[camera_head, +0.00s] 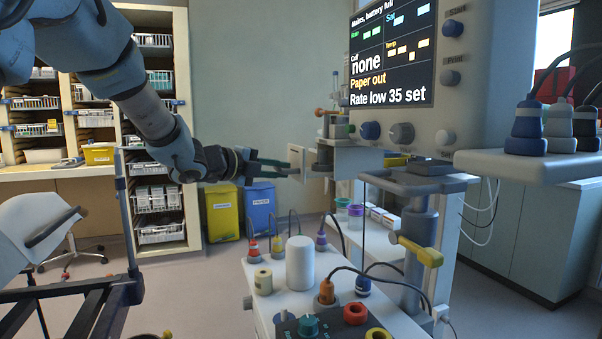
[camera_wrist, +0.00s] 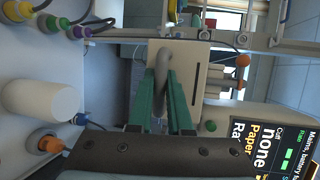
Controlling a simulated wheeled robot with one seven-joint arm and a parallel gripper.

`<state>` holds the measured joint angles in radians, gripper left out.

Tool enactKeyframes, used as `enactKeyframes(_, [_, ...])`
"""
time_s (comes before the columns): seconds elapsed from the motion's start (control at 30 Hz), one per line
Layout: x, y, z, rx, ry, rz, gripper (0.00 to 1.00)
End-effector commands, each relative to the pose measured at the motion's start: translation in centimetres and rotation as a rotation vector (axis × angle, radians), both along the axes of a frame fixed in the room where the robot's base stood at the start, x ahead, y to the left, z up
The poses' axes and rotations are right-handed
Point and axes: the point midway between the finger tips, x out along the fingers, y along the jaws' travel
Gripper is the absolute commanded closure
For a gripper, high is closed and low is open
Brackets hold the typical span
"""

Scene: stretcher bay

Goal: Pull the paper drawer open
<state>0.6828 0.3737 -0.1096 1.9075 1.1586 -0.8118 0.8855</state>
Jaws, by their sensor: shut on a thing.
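The paper drawer has a cream front panel (camera_head: 297,158) that stands at the left of the monitor (camera_head: 480,90), beneath its screen. A short length of light tray or housing shows behind the panel in the head view; I cannot tell how far it is out. In the wrist view the same front panel (camera_wrist: 190,78) fills the middle, with a grey bar handle (camera_wrist: 164,55) across it. My gripper (camera_head: 284,168) reaches it from the left. Its green fingers (camera_wrist: 165,90) are shut on the handle, and the grip point is partly hidden by the fingers.
Below stands a white cart top (camera_head: 330,300) with a white cylinder (camera_head: 300,262), coloured connectors and cables. Yellow (camera_head: 221,212) and blue (camera_head: 259,210) bins stand by the back wall. A dark-railed stretcher (camera_head: 100,290) is at the lower left. Space left of the drawer is mostly taken by my arm.

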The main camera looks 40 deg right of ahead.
Motion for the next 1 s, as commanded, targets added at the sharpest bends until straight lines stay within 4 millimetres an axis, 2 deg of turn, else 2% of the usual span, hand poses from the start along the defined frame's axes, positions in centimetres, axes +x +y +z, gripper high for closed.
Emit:
enactKeyframes(0.03, [0.8,1.4,-0.1,-0.001,-0.002,0.008,1.00])
enactKeyframes(0.1, [1.3,2.8,-0.1,0.000,0.000,0.007,1.00])
enactKeyframes(0.2, [1.7,4.1,-0.1,0.000,0.000,0.005,1.00])
enactKeyframes(0.3, [1.9,4.6,0.0,0.001,0.000,0.003,1.00])
enactKeyframes(0.57, [1.8,4.6,0.0,0.001,0.002,0.002,1.00])
enactKeyframes(0.6, [1.8,4.6,0.0,0.001,0.002,0.002,0.81])
enactKeyframes(0.8, [1.8,4.6,0.0,0.001,0.001,0.001,0.58])
enactKeyframes(0.87, [1.8,4.6,0.0,0.001,0.001,0.001,0.53])
enactKeyframes(1.0, [1.8,4.6,0.0,0.000,0.001,0.001,0.53])
